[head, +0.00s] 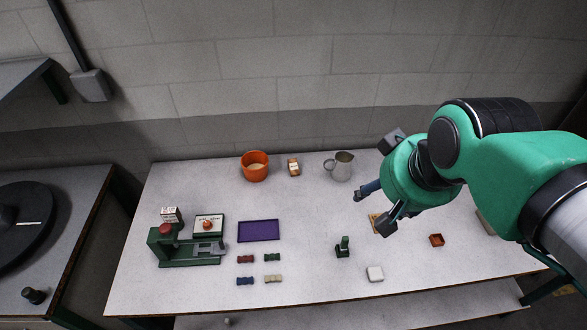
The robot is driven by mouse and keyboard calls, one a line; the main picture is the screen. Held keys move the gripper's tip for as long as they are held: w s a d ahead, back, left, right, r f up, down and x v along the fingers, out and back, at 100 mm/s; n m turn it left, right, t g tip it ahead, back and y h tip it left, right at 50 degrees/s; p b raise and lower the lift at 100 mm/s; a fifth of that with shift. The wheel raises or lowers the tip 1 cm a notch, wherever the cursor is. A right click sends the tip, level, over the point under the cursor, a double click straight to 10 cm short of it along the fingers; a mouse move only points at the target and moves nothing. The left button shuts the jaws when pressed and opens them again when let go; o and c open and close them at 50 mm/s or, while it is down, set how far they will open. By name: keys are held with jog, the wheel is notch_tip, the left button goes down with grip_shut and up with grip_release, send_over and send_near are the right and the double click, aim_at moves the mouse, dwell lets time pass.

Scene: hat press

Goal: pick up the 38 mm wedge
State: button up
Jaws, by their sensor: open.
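Several small blocks that look like wedges lie on the table in front of the purple tray: a dark red block (245,259), a green block (272,257), a blue block (245,281) and a cream block (273,279). Any size markings are too small to read, so I cannot tell which one is 38 mm. My gripper (376,208) is open and appears empty. It is over the right half of the table, well to the right of these blocks and apart from them.
A green press (188,250) stands at the left, beside the purple tray (258,230). An orange pot (255,174), a small box (294,167) and a metal jug (342,168) stand at the back.

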jog(key=w+a+f, duration=0.2)
jog(key=w+f, duration=0.1)
jog(key=w, duration=1)
jog(key=w+a+f, duration=0.2)
jog(key=w+f, duration=0.2)
jog(key=w, duration=0.9)
jog(key=w+a+f, duration=0.3)
jog(key=w+f, duration=0.7)
jog(key=f, duration=0.1)
jog(key=w+a+f+n+g, duration=0.1)
jog(key=w+a+f, duration=0.2)
jog(key=w+f, duration=0.6)
jog(key=shift+w+a+f+n+y, duration=0.15)
jog(key=shift+w+f+n+y, duration=0.2)
jog(key=shift+f, duration=1.25)
jog(key=b, duration=0.2)
send_over(298, 173)
jog(key=shift+a+f, duration=0.1)
jog(key=shift+f, duration=3.85)
jog(key=shift+f, duration=0.1)
